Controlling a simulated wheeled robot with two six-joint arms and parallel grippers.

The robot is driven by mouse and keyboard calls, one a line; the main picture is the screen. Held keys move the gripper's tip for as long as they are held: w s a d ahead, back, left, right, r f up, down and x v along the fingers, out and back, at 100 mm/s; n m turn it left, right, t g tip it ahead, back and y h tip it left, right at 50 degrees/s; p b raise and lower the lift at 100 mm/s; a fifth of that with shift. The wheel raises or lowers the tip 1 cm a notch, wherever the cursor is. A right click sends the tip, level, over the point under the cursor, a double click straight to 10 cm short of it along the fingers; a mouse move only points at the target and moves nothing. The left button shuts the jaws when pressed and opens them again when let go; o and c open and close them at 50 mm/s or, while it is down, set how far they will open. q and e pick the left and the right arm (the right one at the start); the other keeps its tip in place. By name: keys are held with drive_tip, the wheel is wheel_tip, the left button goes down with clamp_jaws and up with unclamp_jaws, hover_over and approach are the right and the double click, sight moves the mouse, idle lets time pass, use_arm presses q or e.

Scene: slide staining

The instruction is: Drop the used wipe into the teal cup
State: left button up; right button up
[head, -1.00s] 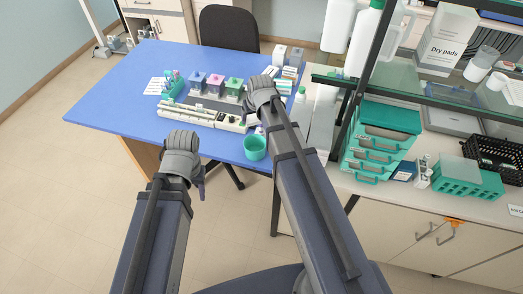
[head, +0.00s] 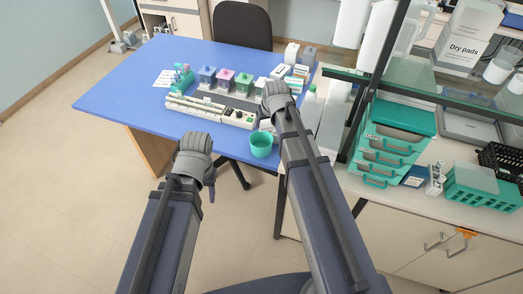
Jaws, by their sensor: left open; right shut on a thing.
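The teal cup (head: 261,149) stands upright near the front right edge of the blue table; its opening faces up and looks empty. My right gripper (head: 275,90) is over the table's right part, beyond the cup in the picture. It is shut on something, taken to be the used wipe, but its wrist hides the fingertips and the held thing. No loose wipe shows elsewhere. My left gripper (head: 194,143) is open, in front of the table's front edge, left of the cup. Its fingers are mostly hidden by its wrist.
A staining station (head: 210,110) with several coloured jars stands on the blue table (head: 120,75), beyond the cup. Small boxes (head: 296,72) lie close to my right gripper. A glass shelf (head: 410,85) and teal drawers (head: 390,140) stand at right. The table's left part is clear.

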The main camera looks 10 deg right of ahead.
drive_tip(key=shift+f+b, duration=0.4)
drive_tip(key=shift+f, duration=0.4)
use_arm(q)
drive_tip(key=shift+f, duration=0.75)
use_arm(e)
drive_tip(key=o, duration=1.2)
drive_tip(key=shift+c, duration=0.2)
use_arm(q)
drive_tip(key=shift+r, duration=0.15)
use_arm(e)
drive_tip(key=shift+r, duration=0.15)
use_arm(q)
wheel_tip(320, 180, up, 7)
drive_tip(key=p, duration=0.7)
use_arm(e)
drive_tip(key=v, duration=0.7)
drive_tip(key=shift+s+r, duration=0.25)
